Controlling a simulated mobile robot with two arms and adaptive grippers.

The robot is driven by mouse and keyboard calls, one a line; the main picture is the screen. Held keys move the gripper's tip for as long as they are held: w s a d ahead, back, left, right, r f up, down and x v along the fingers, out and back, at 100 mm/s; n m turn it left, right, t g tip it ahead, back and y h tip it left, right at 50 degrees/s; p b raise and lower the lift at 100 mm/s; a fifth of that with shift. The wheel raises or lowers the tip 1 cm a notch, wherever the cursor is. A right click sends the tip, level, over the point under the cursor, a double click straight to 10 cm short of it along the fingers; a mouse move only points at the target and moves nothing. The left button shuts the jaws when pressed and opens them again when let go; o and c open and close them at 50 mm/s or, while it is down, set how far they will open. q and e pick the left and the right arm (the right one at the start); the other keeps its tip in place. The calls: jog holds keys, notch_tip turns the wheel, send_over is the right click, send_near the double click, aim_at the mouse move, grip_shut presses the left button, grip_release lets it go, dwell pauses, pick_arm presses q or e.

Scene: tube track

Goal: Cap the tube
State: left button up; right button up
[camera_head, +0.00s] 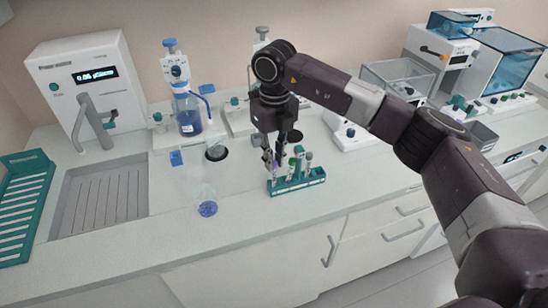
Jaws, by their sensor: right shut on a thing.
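A teal tube rack (300,184) stands on the white counter near its front edge. Several upright tubes stand in it; one has a green cap (299,149) and another a grey-teal top (309,156). My right gripper (274,163) points down over the rack's left end, close to the tubes. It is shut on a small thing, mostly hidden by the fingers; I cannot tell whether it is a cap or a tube. The fingers partly cover the tubes behind. My left gripper is out of view.
A clear vessel with a blue base (208,208) stands left of the rack. A blue-liquid bottle dispenser (188,113) is behind it. A sink (95,200) and teal drying rack (22,205) are left. Instruments line the back right. The counter right of the rack is clear.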

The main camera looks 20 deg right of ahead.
jog(key=shift+f, duration=0.1)
jog(key=o, duration=0.7)
jog(key=shift+o, duration=0.2)
jog(key=shift+r, duration=0.25)
notch_tip(320, 180, up, 12)
jog(key=shift+f, duration=0.25)
jog(key=shift+f, duration=0.1)
dwell(0.6)
